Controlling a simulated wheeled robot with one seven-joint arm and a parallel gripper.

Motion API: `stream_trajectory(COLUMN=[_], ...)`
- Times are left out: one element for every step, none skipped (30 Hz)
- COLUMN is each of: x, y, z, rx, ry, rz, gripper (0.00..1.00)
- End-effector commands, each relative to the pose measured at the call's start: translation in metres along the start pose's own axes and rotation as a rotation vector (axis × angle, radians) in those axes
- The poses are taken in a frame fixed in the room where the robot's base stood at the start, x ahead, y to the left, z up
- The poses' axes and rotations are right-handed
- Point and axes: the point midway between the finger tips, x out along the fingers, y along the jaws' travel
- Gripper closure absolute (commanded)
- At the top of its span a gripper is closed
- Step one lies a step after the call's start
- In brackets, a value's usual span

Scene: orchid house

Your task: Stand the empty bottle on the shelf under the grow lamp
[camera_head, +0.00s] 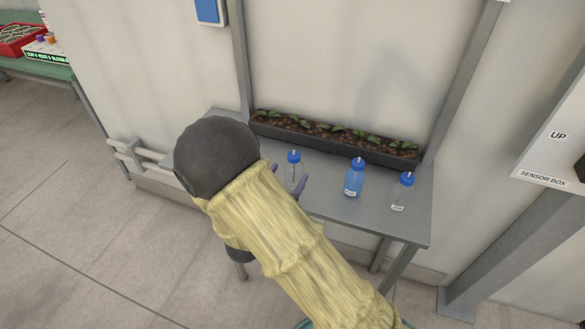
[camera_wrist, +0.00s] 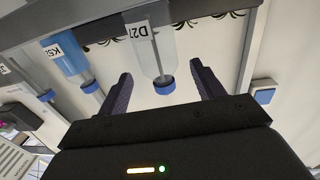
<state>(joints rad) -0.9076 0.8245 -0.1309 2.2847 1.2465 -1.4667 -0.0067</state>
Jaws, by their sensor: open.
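Three blue-capped bottles stand upright on a grey shelf (camera_head: 335,209). The left one is a clear bottle (camera_head: 293,170), partly hidden by my arm; the wrist view shows it inverted, with a label starting "D2" (camera_wrist: 146,50). The middle bottle (camera_head: 354,178) holds blue liquid. The right bottle (camera_head: 402,192) looks clear. I cannot tell for sure which clear bottle is empty. My gripper (camera_wrist: 162,75) is open, its dark purple fingers either side of the left bottle's cap end, with gaps on both sides. No grow lamp is visible.
A long dark planter (camera_head: 335,139) of seedlings runs along the shelf's back, between two grey uprights. A sensor box (camera_head: 553,150) is at the right. A green bench (camera_head: 50,70) with a red crate (camera_head: 20,40) stands far left. Shelf space right of the right bottle is narrow.

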Motion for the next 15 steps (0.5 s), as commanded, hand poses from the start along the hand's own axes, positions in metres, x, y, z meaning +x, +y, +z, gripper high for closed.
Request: stream_trajectory(x=[-0.011,-0.017,-0.025,-0.032,-0.037,-0.045,-0.051,-0.056,-0.062,-0.066,-0.069,-0.073,-0.075,-0.077,-0.078], y=[-0.001,-0.001,-0.001,-0.001,-0.001,-0.001,-0.001,-0.001,-0.001,-0.001,0.000,0.000,0.000,0.000,0.000], z=[0.001,0.000,0.001,0.001,0.001,0.000,0.000,0.000,0.000,0.000,0.000,0.000,0.000,0.000,0.000], rx=[-0.001,0.000,0.000,-0.001,-0.001,0.000,0.000,0.000,0.000,0.000,0.000,0.000,0.000,0.000,0.000], ry=[0.000,0.000,0.000,-0.001,-0.001,0.000,0.001,0.000,0.000,0.000,0.001,0.001,0.001,0.001,0.001], rz=[-0.005,-0.004,-0.004,-0.005,-0.005,-0.004,-0.004,-0.004,-0.003,-0.003,-0.003,-0.001,-0.001,-0.001,-0.001], gripper=[0.33,0.33,0.33,0.33,0.33,0.33,0.33,0.33,0.33,0.33,0.33,0.33,0.33,0.33,0.33])
